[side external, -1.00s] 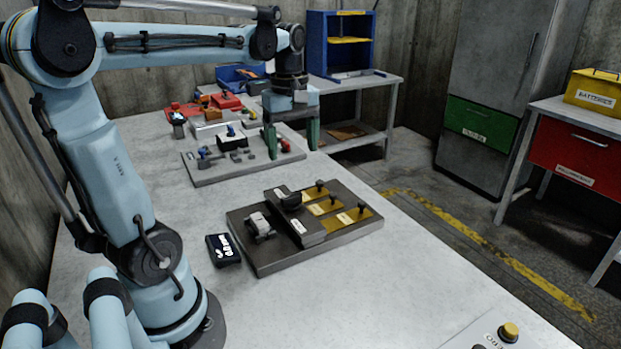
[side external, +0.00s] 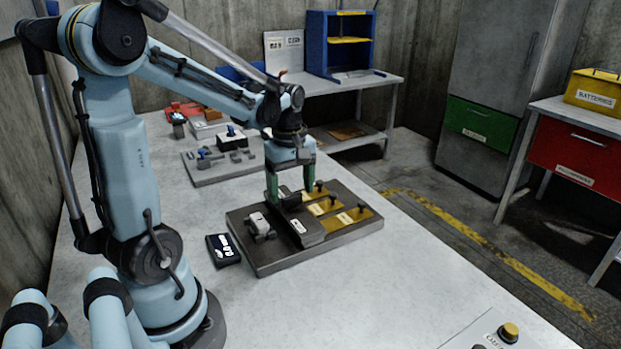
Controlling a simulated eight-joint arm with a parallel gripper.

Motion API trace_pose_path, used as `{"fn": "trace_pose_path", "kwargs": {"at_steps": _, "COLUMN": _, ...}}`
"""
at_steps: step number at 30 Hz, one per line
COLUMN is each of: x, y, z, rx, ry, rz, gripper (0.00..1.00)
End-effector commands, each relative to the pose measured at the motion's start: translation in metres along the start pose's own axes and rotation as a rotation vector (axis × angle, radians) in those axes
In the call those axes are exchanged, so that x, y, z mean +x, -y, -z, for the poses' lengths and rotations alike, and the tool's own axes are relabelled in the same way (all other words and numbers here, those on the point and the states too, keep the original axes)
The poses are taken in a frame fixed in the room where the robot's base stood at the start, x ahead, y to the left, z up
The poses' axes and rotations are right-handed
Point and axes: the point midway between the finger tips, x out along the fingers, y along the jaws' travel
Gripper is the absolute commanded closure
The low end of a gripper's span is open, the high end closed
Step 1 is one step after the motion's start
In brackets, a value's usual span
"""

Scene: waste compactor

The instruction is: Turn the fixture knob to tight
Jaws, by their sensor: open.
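The fixture (side external: 290,257) is a dark plate lying on the table, with a raised dark block (side external: 308,233) across its middle. A dark rounded knob (side external: 290,200) sits at the back of that block. A grey clamp-like part (side external: 260,226) is on the left of the plate. Brass-coloured strips with small dark knobs (side external: 361,209) and white labels lie on the right; the labels are too small to read. My gripper (side external: 290,188) is open, its green fingers pointing down over the back of the fixture, around or just above the dark knob. Contact cannot be told.
A small black device (side external: 223,250) lies left of the fixture. A second plate with parts (side external: 212,176) is behind it. A panel with a yellow button (side external: 509,331) is at the front right. The front middle of the table is clear.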

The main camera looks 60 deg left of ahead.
Motion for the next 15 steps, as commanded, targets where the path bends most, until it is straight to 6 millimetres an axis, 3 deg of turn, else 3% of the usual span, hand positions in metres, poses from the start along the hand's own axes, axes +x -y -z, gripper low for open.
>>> {"fn": "trace_pose_path", "kwargs": {"at_steps": 6, "x": 0.0121, "y": 0.0001, "z": -0.0001, "rx": 0.0, "ry": 0.0, "rz": 0.0, "gripper": 0.21}}
{"fn": "trace_pose_path", "kwargs": {"at_steps": 15, "x": 0.0134, "y": 0.0002, "z": -0.0001, "rx": 0.0, "ry": 0.0, "rz": 0.0, "gripper": 0.21}}
